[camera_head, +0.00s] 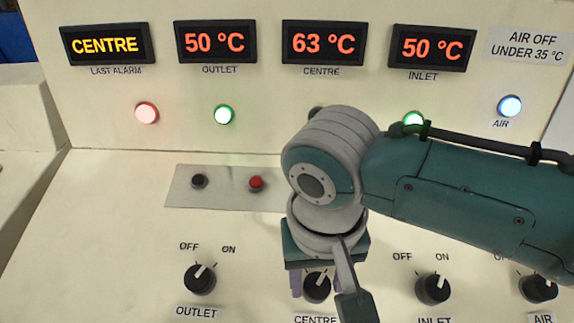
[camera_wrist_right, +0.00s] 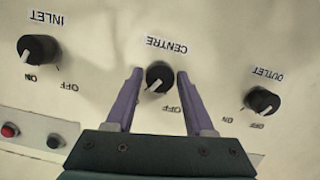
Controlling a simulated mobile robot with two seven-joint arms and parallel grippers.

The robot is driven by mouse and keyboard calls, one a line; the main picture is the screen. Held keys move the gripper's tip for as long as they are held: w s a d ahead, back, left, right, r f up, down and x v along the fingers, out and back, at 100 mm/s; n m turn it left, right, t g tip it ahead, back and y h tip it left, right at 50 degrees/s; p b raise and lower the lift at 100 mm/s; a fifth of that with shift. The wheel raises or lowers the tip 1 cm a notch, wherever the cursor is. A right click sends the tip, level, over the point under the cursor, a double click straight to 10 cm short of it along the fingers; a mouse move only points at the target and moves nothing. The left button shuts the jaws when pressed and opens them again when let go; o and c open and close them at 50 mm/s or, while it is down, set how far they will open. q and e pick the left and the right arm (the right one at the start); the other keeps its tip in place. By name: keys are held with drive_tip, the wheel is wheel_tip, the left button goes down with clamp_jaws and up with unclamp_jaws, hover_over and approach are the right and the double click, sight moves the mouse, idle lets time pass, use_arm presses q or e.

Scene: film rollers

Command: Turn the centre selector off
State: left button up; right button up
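The centre selector (camera_head: 318,287) is a black knob above the CENTRE label (camera_head: 314,320). It also shows in the right wrist view (camera_wrist_right: 160,77), where its white pointer tilts down-left, away from the OFF mark (camera_wrist_right: 172,109). The ON mark is hidden there behind a finger. My right gripper (camera_wrist_right: 160,74) has its purple fingers on either side of the knob, with a narrow gap at each side. It is open around or just over the knob; depth is hard to tell. My left gripper is not in view.
The outlet selector (camera_head: 200,279) and inlet selector (camera_head: 433,288) flank it; the air selector (camera_head: 538,287) is far right. A plate (camera_head: 225,190) bears black and red buttons. The centre display (camera_head: 324,43) reads 63 °C. My right arm partly hides the dark lamp (camera_head: 315,112) below it.

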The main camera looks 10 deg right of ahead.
clamp_jaws()
drive_tip(key=shift+n, duration=0.4)
drive_tip(key=shift+r+n+p, duration=0.1)
drive_tip(key=shift+n+p, duration=0.4)
drive_tip(key=shift+n, duration=0.1)
drive_tip(key=n+h+p, duration=0.1)
drive_tip(key=n, duration=0.1)
drive_tip(key=shift+a+n, duration=0.1)
drive_tip(key=shift+n, duration=0.2)
drive_tip(key=n+h+p, duration=0.1)
drive_tip(key=n, duration=0.4)
drive_tip(key=shift+n+t, duration=0.3)
drive_tip(key=shift+n+p, duration=0.3)
drive_tip(key=shift+n, duration=0.5)
